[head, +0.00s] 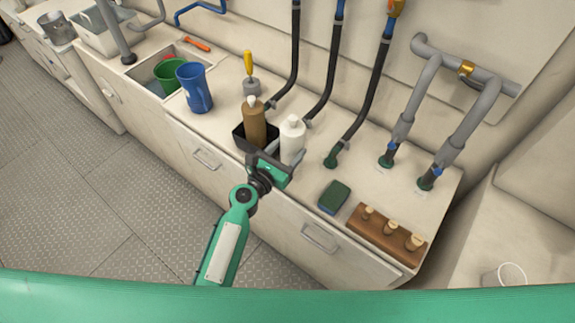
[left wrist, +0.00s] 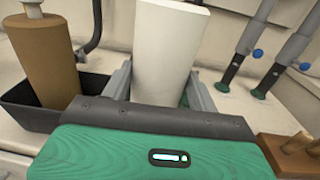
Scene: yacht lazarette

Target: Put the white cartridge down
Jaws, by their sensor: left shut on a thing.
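The white cartridge (head: 291,139) stands upright at the front of the counter, just right of a black tray holding a brown cartridge. My left gripper (head: 287,160) is shut on the white cartridge, with a finger on either side of it. In the left wrist view the white cartridge (left wrist: 169,50) rises between the two grey fingers of my left gripper (left wrist: 165,92). Its lower end is hidden behind the gripper, so I cannot tell whether it touches the counter. My right gripper is not in view.
The black tray (head: 241,134) with the brown cartridge (head: 254,122) is close on the left. A green and blue sponge (head: 334,197) and a wooden block with pegs (head: 385,234) lie to the right. Hoses rise behind. A blue cup (head: 195,88) stands by the sink.

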